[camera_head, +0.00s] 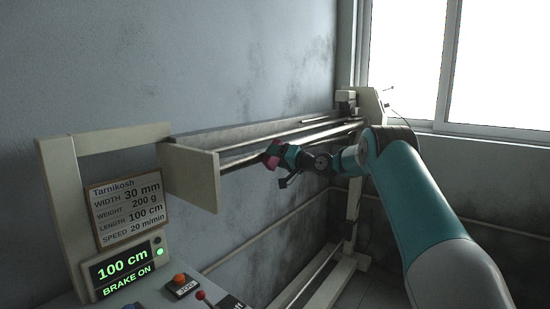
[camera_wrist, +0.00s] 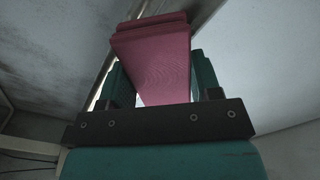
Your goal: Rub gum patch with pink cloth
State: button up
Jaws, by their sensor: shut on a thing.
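The pink cloth (camera_wrist: 155,60) is a folded, flat pad between the two teal fingers of my gripper (camera_wrist: 162,80) in the wrist view. In the head view the pink cloth (camera_head: 272,153) shows at the tip of my gripper (camera_head: 277,155), beside the metal rods of the machine. My gripper is shut on the cloth. I cannot tell whether the cloth touches a rod. The gum patch cannot be made out in either view.
The machine's rods (camera_head: 300,138) run from a cream side plate (camera_head: 190,177) to the far end frame (camera_head: 370,105). A display (camera_head: 121,268) reads "100 cm, BRAKE ON". A sign (camera_head: 127,208) hangs above it.

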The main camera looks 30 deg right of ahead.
aim_at(256, 160)
jog(key=shift+w+d+p, duration=0.25)
jog(key=shift+d, duration=0.45)
jog(key=shift+w+d+p, duration=0.2)
jog(key=shift+d, duration=0.5)
jog(key=shift+w+d, duration=0.1)
jog(key=shift+s+a+f+b, duration=0.1)
jog(key=shift+s+a+b, duration=0.1)
jog(key=shift+a+b, duration=0.5)
jog(key=shift+s+a+r+b, duration=0.1)
jog(key=shift+s+a+b, duration=0.05)
jog(key=shift+a+b, duration=0.55)
jog(key=shift+s+a+f+b, duration=0.1)
jog(key=shift+s+a+b, duration=0.1)
jog(key=shift+a+b, duration=0.45)
jog(key=shift+c, duration=0.3)
jog(key=shift+s+a+b, duration=0.4)
jog(key=shift+a+b, duration=0.2)
jog(key=shift+a, duration=0.4)
jog(key=shift+s+a+b, duration=0.4)
jog(key=shift+a+b, duration=0.25)
jog(key=shift+a, duration=0.3)
jog(key=shift+s+a+b, duration=0.4)
jog(key=shift+a+b, duration=0.2)
jog(key=shift+a, duration=0.4)
jog(key=shift+d, duration=0.1)
